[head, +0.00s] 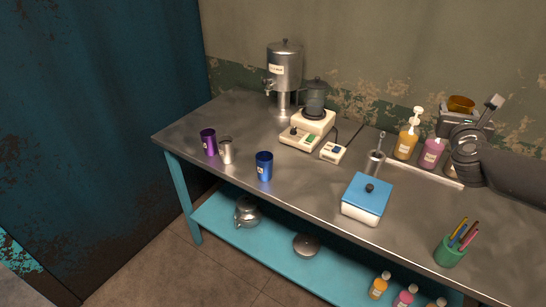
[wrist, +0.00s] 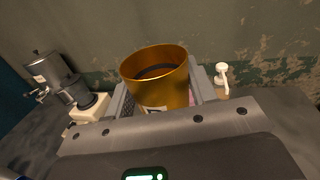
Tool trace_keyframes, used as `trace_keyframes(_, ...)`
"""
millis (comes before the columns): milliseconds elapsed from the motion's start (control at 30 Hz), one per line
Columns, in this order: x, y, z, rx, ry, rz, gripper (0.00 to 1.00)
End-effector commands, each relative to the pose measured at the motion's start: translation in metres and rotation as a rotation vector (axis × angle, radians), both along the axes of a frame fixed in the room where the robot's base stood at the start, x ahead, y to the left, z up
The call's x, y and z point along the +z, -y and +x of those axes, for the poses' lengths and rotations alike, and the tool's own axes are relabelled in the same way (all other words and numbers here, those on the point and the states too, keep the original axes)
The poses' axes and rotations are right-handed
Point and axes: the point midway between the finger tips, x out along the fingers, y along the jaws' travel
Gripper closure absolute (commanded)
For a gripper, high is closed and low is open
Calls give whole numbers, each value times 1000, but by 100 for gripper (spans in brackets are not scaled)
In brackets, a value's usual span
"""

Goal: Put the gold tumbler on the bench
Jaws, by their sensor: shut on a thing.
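The gold tumbler (head: 461,104) is at the right of the head view, over the back right of the bench, near the wall. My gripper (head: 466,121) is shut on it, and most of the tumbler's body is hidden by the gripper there. In the wrist view the gold tumbler (wrist: 165,92) stands roughly upright between the two fingers, its open rim facing up and a pale label on its near side. The grey metal bench (head: 285,190) runs across the head view. I cannot see the tumbler's base.
Purple (head: 208,142), silver (head: 226,151) and blue (head: 264,166) tumblers stand at the bench's left front. An orange pump bottle (head: 406,143) and a pink bottle (head: 431,153) are close left of my gripper. A blue-lidded box (head: 367,198) and green pen cup (head: 450,250) stand in front.

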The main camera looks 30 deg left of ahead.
Motion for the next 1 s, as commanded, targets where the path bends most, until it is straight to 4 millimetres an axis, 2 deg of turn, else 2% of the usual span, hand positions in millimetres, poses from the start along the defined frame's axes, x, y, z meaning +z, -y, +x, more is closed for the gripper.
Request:
trace_keyframes(367, -3, -40, 21, -2, -4, 1, 72)
trace_keyframes(467, -3, -56, 29, -5, -4, 2, 72)
trace_keyframes(700, -5, -106, 46, -14, -5, 2, 72)
trace_keyframes(1000, -11, -178, 56, -24, -5, 2, 72)
